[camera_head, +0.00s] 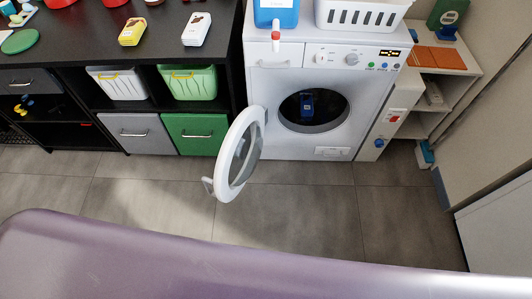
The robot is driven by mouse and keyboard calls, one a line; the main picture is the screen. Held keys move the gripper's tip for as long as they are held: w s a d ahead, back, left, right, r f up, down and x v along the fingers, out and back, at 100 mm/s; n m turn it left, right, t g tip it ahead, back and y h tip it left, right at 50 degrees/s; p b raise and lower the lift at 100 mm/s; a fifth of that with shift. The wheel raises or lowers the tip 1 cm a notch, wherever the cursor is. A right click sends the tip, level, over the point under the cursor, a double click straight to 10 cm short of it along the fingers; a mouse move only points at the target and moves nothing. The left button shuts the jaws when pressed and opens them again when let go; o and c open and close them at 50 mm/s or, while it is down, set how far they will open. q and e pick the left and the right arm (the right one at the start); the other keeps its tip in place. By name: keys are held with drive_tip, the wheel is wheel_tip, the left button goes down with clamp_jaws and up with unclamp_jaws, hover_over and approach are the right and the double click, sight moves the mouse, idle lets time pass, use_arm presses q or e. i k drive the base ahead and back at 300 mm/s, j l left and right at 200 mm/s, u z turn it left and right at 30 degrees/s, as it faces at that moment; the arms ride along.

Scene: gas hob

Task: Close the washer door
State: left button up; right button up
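The white washer (281,137) stands against the back, right of centre. Its round door (240,153) is open, swung out to the left toward me, with a white ring frame, dark glass and a handle (208,186) at its lower left edge. The drum opening (314,107) is exposed, and a small blue item (307,104) shows inside it. Neither of my grippers is in view, so their state and distance to the door do not show.
A black shelf unit (225,47) with bins and drawers stands left of the washer. A blue container (276,13) and a white basket (360,15) sit on top of the washer. A shelf (458,87) stands at right. The grey tiled floor (300,215) before the washer is clear.

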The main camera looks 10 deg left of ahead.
sight(225, 191)
drive_tip(key=i+j+z, duration=0.1)
drive_tip(key=j+z, duration=0.3)
drive_tip(key=j, duration=0.15)
drive_tip(key=j+z, duration=0.4)
drive_tip(key=j, duration=0.15)
drive_tip(key=j+z, duration=0.45)
drive_tip(key=j, duration=0.15)
drive_tip(key=k+j, duration=0.1)
drive_tip(key=j, duration=0.65)
drive_tip(key=k+j, duration=0.15)
drive_tip(key=j, duration=0.25)
